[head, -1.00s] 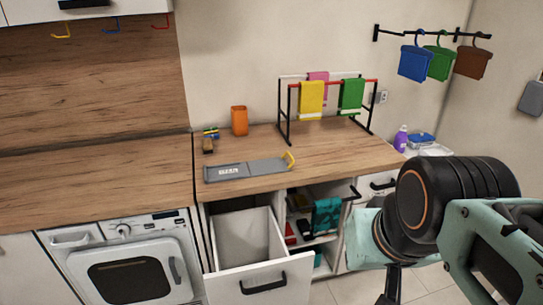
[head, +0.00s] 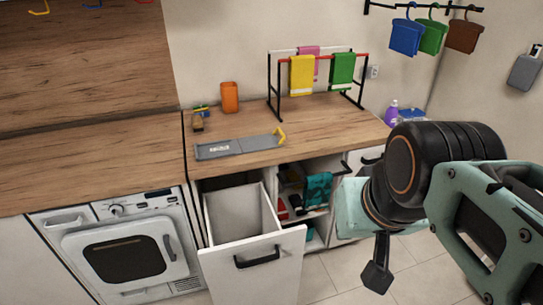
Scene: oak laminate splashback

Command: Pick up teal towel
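The teal towel (head: 318,188) with a dark pattern hangs in the open cabinet below the counter, right of the pulled-out drawer, near a dark bar at the cabinet's top. Its lower part hangs in front of the shelves. My gripper (head: 377,277) is at the lower right, pointing down, to the right of the towel in the picture and apart from it. Only one dark finger shows clearly, so whether it is open or shut is hidden.
An open white drawer (head: 254,262) juts out left of the cabinet. A rack (head: 360,88) with yellow, pink and green towels stands on the counter (head: 150,165). A grey tray (head: 238,148) and an orange cup (head: 230,97) are there too. Tiled floor (head: 340,270) is clear.

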